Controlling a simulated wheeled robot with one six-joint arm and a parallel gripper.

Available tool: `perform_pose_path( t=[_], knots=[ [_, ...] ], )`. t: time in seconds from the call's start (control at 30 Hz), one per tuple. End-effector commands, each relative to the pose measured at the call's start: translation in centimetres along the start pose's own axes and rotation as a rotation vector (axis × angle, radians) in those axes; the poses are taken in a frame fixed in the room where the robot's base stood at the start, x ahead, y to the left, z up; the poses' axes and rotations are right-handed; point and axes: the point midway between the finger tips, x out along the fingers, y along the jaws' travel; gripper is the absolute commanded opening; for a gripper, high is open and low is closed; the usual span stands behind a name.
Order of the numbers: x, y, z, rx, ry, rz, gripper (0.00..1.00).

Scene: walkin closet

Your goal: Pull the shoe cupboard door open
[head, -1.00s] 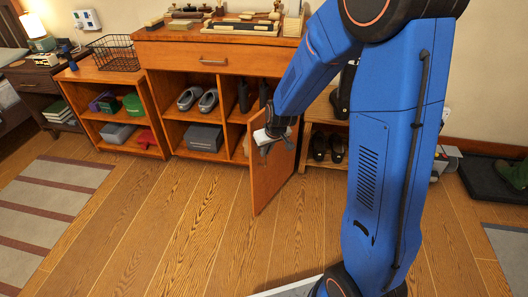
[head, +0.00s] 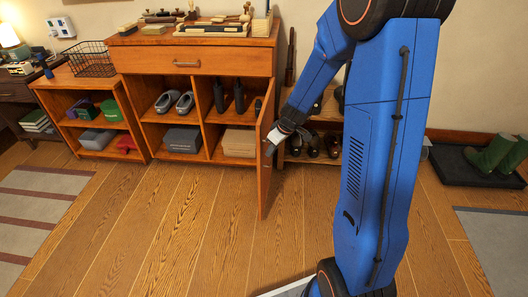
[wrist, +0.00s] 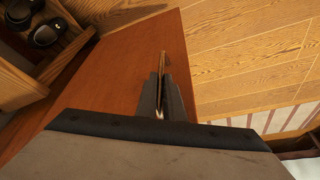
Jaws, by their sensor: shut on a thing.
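The shoe cupboard (head: 192,95) stands against the wall, with a drawer on top and shelves below. Its door (head: 264,164) stands wide open at the right side, seen nearly edge-on and swung out toward me. My gripper (head: 271,148) is at the door's outer face, near its free edge. In the wrist view my gripper's dark fingers (wrist: 162,98) are shut on a thin handle (wrist: 163,72) on the brown door panel (wrist: 128,76). The handle is hidden by the gripper in the head view.
A low shelf with dark shoes (head: 314,144) stands right of the door. Green boots (head: 492,153) sit on a tray at far right.

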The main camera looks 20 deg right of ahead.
Motion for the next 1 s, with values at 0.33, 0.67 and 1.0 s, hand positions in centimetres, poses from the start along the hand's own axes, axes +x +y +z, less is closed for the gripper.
perform_pose_path(
  t=[0.33, 0.67, 1.0],
  knots=[
    [-0.9, 2.7, 1.4, 0.003, 0.007, 0.012, 0.00],
    [-1.1, 3.2, 1.7, 0.003, 0.007, 0.011, 0.00],
    [-1.1, 3.1, 1.7, 0.003, 0.007, 0.011, 0.26]
  ],
)
